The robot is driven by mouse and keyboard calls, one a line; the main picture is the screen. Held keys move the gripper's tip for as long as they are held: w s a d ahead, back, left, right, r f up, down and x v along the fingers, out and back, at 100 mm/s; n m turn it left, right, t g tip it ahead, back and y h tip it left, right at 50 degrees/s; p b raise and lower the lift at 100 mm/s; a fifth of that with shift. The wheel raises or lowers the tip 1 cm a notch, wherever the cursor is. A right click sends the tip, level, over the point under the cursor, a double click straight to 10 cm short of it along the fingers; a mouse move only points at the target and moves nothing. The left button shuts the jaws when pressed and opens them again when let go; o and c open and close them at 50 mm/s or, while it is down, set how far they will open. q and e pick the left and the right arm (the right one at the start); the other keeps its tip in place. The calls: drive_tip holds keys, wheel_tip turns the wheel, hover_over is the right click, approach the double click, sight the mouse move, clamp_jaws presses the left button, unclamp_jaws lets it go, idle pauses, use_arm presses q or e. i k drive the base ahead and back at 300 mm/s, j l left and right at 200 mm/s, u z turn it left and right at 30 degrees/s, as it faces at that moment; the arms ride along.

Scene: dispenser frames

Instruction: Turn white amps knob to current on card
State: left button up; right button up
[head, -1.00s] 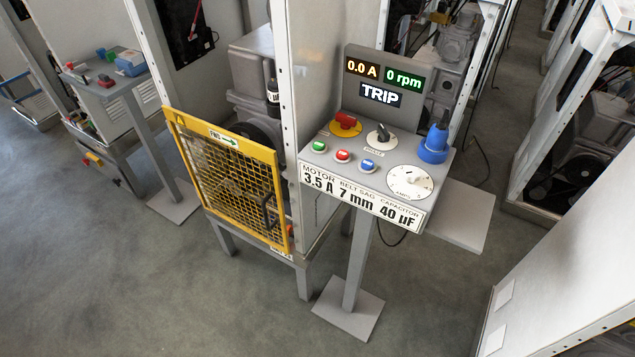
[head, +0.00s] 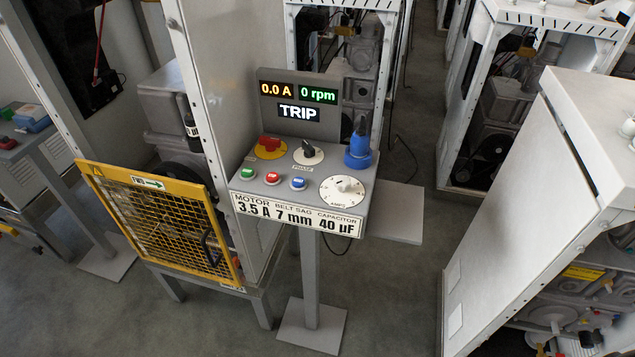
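The white amps knob (head: 343,188) sits at the right of the grey control panel's (head: 329,172) sloped top, on a round white dial with small marks around it. Its exact setting is too small to read. The card (head: 297,216) on the panel's front edge reads motor 3.5 A, belt sag 7 mm, capacitor 40 µF. The display (head: 298,93) above shows 0.0 A, 0 rpm and TRIP. Neither of my grippers is in view.
Beside the amps dial are a blue plug (head: 359,150), a black selector (head: 308,150), a red switch (head: 270,146) on yellow, and green, red and blue buttons. A yellow mesh guard (head: 165,222) stands left. A white cabinet (head: 525,200) stands right. Floor before the pedestal is clear.

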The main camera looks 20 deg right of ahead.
sight(343, 184)
drive_tip(key=j+z, duration=0.2)
drive_tip(key=z, duration=1.15)
drive_tip(key=k+j+z, duration=0.15)
drive_tip(key=k+j, duration=0.3)
drive_tip(key=i, duration=0.45)
